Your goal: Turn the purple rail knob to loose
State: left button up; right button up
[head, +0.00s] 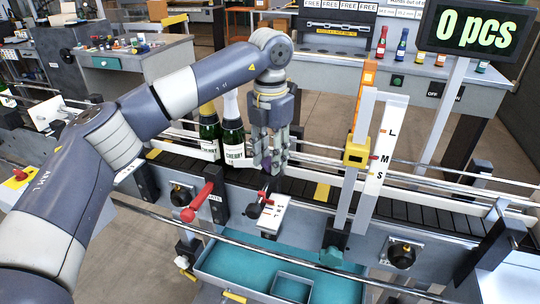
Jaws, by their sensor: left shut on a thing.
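My left gripper (270,168) reaches down over the conveyor's near side rail, fingers pointing down. It is shut on the purple rail knob (266,161), of which only a small purple patch shows between the fingers. The rest of the knob is hidden, so I cannot tell its turned position. My right gripper is not in view.
A red-handled lever (198,203) and a black knob (253,210) by a small scale plate are in front. A post with an L-M-S scale (386,150) and yellow clamp (357,154) rises to the right. A teal tray (220,262) lies below.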

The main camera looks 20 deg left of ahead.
pick_arm(q)
jog(key=shift+r, duration=0.1)
dwell(0.3)
jog(key=o, duration=1.1)
jog(key=shift+c, duration=0.2)
notch_tip(320, 180, up, 12)
